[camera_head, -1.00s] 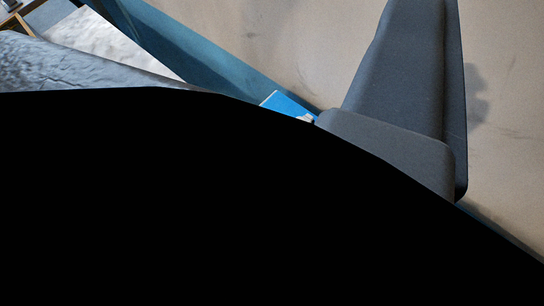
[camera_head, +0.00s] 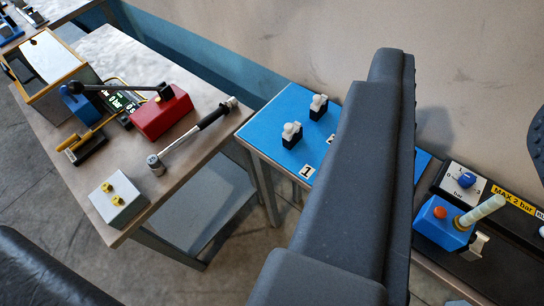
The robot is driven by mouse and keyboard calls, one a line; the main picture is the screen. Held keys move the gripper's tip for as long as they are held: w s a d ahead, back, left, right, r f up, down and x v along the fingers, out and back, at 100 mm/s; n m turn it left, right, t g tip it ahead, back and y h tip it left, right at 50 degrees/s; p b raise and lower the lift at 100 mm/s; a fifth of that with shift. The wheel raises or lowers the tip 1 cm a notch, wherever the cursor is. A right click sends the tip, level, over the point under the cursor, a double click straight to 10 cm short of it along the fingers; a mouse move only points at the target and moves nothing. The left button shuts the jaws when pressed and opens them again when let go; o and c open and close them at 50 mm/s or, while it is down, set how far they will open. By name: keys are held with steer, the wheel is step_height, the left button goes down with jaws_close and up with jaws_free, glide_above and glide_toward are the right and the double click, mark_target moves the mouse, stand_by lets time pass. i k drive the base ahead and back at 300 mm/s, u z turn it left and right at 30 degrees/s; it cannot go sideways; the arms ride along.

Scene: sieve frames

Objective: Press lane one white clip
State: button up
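Two small white clips on black bases stand on a blue panel (camera_head: 280,103). The nearer white clip (camera_head: 291,130) is by a label marked 1 (camera_head: 306,171). The second clip (camera_head: 318,102) is farther back and to the right, with a partly covered label by it. A long dark grey part of my gripper (camera_head: 365,150) rises through the middle, right of both clips in the picture, and hides part of the panel. I see no contact with either clip. A dark ribbed piece shows at the right edge. Whether the gripper is open is unclear.
On the left a table (camera_head: 90,155) bears a white box with two yellow knobs (camera_head: 118,200), a red block (camera_head: 160,115) and a black-handled wrench (camera_head: 192,137). On the right is a dark bench with a blue box (camera_head: 445,225), an orange button and a pale lever.

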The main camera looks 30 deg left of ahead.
mark_target(290, 128)
steer(key=u, duration=0.05)
steer(key=k, duration=0.3)
steer(key=u, duration=0.4)
steer(key=i, duration=1)
steer(key=u, duration=0.5)
steer(key=k, duration=1.1)
steer(key=z, duration=0.35)
steer(key=i, duration=1)
steer(key=z, duration=0.05)
